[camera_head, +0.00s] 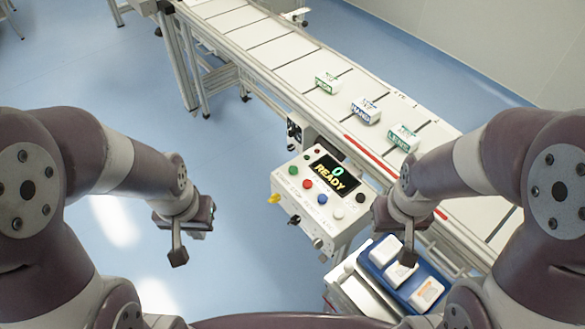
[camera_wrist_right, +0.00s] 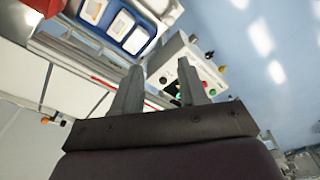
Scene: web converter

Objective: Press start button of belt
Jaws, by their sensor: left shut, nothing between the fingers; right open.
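The white control box (camera_head: 318,222) stands beside the belt (camera_head: 255,45). Its dark display (camera_head: 334,171) reads "0 READY". Its face carries a green button (camera_head: 293,170), a red button (camera_head: 307,183), a blue button (camera_head: 322,198) and a white button (camera_head: 338,213). Labels are too small to read. My left gripper (camera_head: 178,256) is shut and empty, left of the box and apart from it. My right gripper (camera_head: 408,258) is open and empty, right of the box, near the blue tray. In the right wrist view, its fingers (camera_wrist_right: 160,68) partly cover the control box (camera_wrist_right: 205,72).
Several small labelled packs, such as a green-marked one (camera_head: 327,83), lie on the belt. A blue tray (camera_head: 432,272) with white packs sits right of the box. The floor (camera_head: 235,190) to the left is clear.

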